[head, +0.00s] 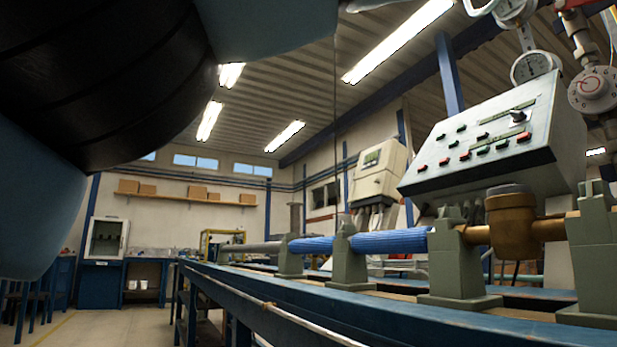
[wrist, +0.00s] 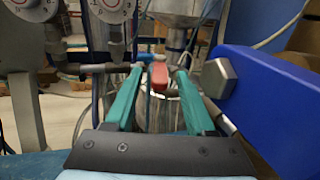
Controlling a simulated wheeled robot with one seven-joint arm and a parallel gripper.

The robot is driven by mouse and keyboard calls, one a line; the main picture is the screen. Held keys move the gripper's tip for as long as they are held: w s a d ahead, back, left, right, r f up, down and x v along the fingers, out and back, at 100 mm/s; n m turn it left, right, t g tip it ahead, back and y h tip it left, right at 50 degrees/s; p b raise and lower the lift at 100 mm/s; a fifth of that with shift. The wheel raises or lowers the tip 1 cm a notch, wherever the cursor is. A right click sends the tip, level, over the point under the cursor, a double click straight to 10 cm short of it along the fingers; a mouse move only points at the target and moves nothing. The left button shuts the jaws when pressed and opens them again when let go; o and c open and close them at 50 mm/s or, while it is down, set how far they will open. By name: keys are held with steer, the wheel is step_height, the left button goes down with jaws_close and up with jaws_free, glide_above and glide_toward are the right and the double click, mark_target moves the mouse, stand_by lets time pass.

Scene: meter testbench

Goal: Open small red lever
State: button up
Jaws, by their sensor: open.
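The small red lever (wrist: 158,78) shows in the wrist view, near the middle, by a horizontal grey pipe. My gripper (wrist: 158,73) is open, with its two teal fingers on either side of the lever. The lever appears between the fingertips with a gap on each side; I cannot tell its exact depth relative to them. No grip on it shows. In the head view my arm covers the upper left, and my gripper is out of sight. I cannot make out the lever there for certain.
A blue beam (wrist: 275,105) with a large bolt stands close on the right in the wrist view. A round dial (wrist: 115,12) is at upper left. In the head view, the blue bench (head: 245,293) carries pipe clamps, a brass meter (head: 511,225) and a control panel (head: 480,150).

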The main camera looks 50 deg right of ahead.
steer(key=shift+v, duration=2.6)
steer(key=shift+c, duration=0.2)
